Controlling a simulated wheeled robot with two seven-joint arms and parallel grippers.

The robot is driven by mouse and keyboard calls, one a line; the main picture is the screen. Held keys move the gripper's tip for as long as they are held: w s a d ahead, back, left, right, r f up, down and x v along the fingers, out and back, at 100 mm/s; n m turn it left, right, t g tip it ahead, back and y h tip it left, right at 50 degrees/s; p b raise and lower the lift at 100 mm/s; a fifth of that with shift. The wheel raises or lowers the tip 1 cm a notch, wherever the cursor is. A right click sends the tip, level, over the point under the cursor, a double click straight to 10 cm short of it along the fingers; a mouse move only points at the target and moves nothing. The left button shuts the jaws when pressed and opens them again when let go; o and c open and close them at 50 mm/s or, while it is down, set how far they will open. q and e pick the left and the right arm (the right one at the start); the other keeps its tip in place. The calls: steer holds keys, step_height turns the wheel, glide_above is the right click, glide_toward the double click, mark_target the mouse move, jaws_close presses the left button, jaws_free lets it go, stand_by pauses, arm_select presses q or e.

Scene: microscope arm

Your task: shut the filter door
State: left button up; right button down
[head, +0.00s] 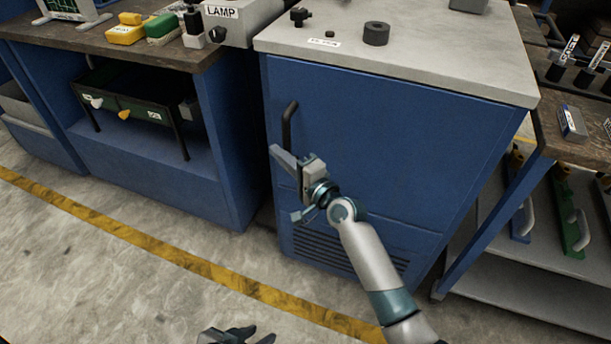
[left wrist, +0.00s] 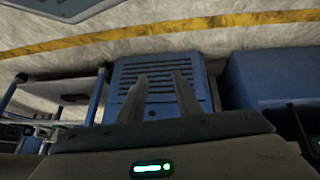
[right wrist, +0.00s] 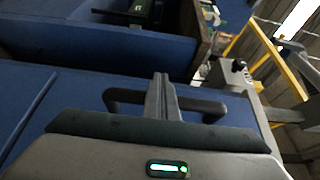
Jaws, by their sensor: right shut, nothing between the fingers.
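The filter door (head: 380,135) is the blue front panel of the cabinet, with a dark upright bar handle (head: 288,122) near its left edge. It looks about flush with the cabinet front; I cannot tell if a small gap is left. My right gripper (head: 276,152) is shut and empty, in front of the door just below the handle in the head view. In the right wrist view its fingers (right wrist: 162,95) cover the middle of the handle (right wrist: 202,106); contact is unclear. My left gripper (head: 240,334) is open and empty, low over the floor, its fingers also in the left wrist view (left wrist: 162,97).
The grey cabinet top (head: 450,60) holds a black ring (head: 376,34) and small parts. A bench (head: 130,45) with a lamp box (head: 238,22) stands left; a shelved bench (head: 575,135) stands right. The floor in front (head: 120,270), crossed by a yellow line, is clear.

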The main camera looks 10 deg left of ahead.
arm_select(q)
steer(key=shift+s+a+g+y+p, duration=0.4)
steer(key=shift+s+a+g+p, duration=0.05)
steer(key=shift+a+g, duration=0.1)
arm_select(e)
steer(key=v, duration=1.1)
steer(key=shift+f, duration=0.2)
arm_select(q)
steer(key=shift+a+f, duration=0.1)
steer(key=shift+f, duration=0.1)
arm_select(e)
steer(key=shift+a, duration=0.1)
